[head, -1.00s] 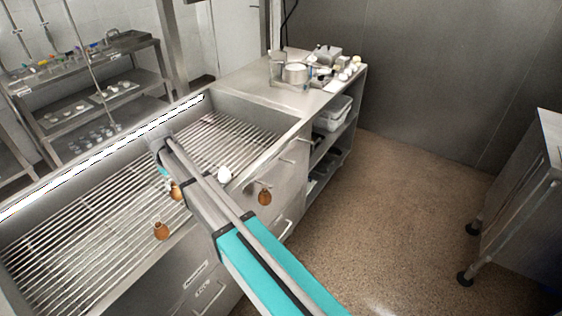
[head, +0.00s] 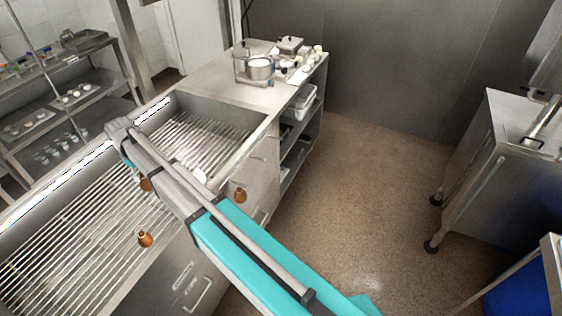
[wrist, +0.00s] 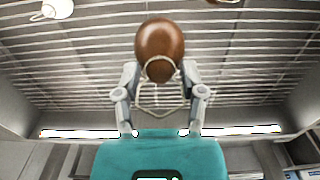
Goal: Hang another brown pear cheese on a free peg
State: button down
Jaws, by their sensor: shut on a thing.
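A glossy brown pear cheese (wrist: 160,45) with a pale cord around its neck is held between the fingers of my gripper (wrist: 160,88) in the wrist view. It is over the slatted rack. In the head view, a brown pear cheese (head: 146,184) shows beside my arm's far end and looks like the held one. My arm hides most of the gripper there. Two more brown pear cheeses show near the rack's front side, one left of my arm (head: 145,240) and one right of it (head: 240,195). The pegs are too small to make out.
A white cheese (head: 201,176) shows beside my arm; a white one (wrist: 57,9) is also at the wrist view's top left. The slatted rack (head: 70,235) has raised metal walls. A counter (head: 205,75) with a pot (head: 260,68) stands behind. Open floor (head: 350,200) lies right.

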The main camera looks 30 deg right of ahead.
notch_tip(320, 180, up, 8)
jog(key=p, duration=0.6)
jog(key=shift+f, duration=0.2)
